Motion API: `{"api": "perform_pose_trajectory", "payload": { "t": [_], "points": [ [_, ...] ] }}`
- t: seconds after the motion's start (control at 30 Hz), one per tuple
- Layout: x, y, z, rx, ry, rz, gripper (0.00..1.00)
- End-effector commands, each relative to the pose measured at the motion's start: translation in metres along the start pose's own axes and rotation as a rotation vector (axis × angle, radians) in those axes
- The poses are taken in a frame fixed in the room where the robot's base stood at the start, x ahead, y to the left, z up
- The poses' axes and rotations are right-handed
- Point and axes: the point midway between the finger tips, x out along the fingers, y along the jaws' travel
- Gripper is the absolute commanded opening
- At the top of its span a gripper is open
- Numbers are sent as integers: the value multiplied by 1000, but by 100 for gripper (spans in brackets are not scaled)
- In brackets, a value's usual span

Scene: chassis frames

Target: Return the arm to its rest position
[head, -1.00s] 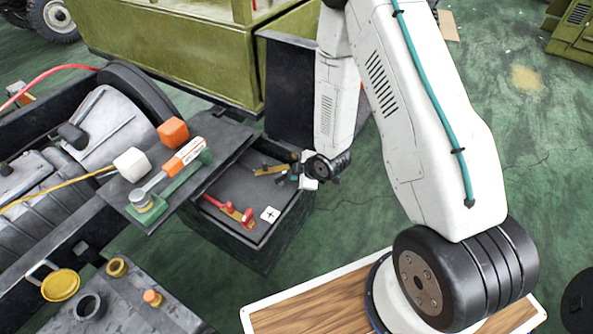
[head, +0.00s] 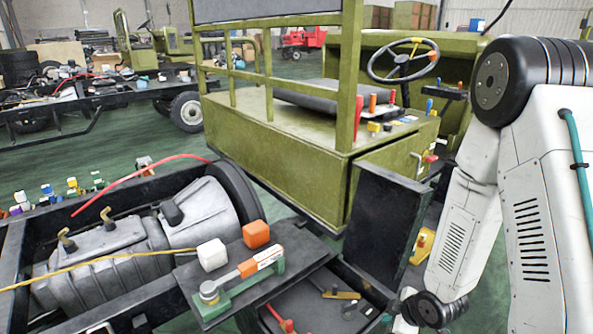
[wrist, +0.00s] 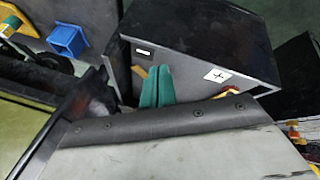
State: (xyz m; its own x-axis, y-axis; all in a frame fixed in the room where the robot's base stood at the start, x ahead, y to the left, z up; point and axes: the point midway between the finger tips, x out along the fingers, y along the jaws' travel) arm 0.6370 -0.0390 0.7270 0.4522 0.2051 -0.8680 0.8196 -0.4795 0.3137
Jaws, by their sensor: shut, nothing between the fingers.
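My white arm (head: 530,190) hangs down at the right of the head view. Its black wrist joint (head: 432,308) is low in the picture, by the right side of the dark open box (head: 300,297). In the wrist view my gripper (wrist: 157,73) shows as two teal fingers lying together, with nothing between them. They stand in front of a dark box (wrist: 205,45) with plus and minus labels. In the head view the fingers are not clear.
A dark upright panel (head: 385,222) stands just left of my forearm. The olive vehicle body (head: 290,165) is behind it. A shelf (head: 215,308) holds a white cube (head: 212,254), an orange cube (head: 256,234) and an orange-handled tool (head: 262,261). A blue block (wrist: 68,40) lies at upper left.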

Motion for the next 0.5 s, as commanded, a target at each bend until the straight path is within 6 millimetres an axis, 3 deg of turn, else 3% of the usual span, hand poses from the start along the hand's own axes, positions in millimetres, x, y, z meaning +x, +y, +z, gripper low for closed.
{"api": "perform_pose_trajectory", "payload": {
  "t": [0.1,0.23,0.5],
  "points": [
    [-6,-19,27,124,-148,-92,0],
    [-34,-21,45,280,-320,-142,0],
    [-134,-12,38,617,-600,-145,0]
  ]
}}
